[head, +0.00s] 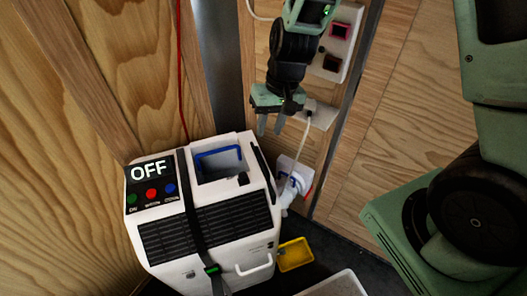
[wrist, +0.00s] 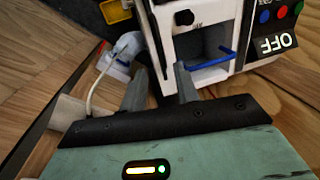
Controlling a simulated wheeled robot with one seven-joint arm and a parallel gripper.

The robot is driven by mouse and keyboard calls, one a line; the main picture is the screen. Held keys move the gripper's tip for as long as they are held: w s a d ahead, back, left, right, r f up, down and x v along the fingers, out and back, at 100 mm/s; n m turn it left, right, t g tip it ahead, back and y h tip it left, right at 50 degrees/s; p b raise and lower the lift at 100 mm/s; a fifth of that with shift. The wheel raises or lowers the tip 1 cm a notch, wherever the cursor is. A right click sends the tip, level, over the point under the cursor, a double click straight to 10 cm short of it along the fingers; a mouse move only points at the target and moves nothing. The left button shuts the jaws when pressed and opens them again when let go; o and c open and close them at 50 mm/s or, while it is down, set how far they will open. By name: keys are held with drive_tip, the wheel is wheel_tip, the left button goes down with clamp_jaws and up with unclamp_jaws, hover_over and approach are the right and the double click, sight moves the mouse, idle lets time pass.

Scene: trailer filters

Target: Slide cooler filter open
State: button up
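The cooler (head: 205,262) is a white box with black grilles, a black strap and a panel reading OFF. It also shows upside down in the wrist view (wrist: 163,20). A blue-edged opening (head: 219,163) is in its top; in the wrist view a blue bar (wrist: 211,61) crosses this opening. I cannot tell which part is the filter. My gripper (head: 271,125) is above and to the right of the opening, fingers pointing down. In the wrist view my gripper (wrist: 160,87) has its fingers apart with nothing between them, and it appears clear of the cooler.
A white plug and cable (head: 290,186) hang at the wall right of the cooler. A yellow tray (head: 295,254) lies on the dark floor beside it. A red cord (head: 180,80) runs down the wooden wall. Sockets (head: 337,44) are on the wall behind my arm.

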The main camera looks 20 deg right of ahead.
drive_tip(key=f, duration=0.3)
drive_tip(key=a+f, duration=0.1)
drive_tip(key=f, duration=0.4)
drive_tip(key=shift+a+f+b, duration=0.35)
drive_tip(key=shift+b, duration=0.05)
clamp_jaws()
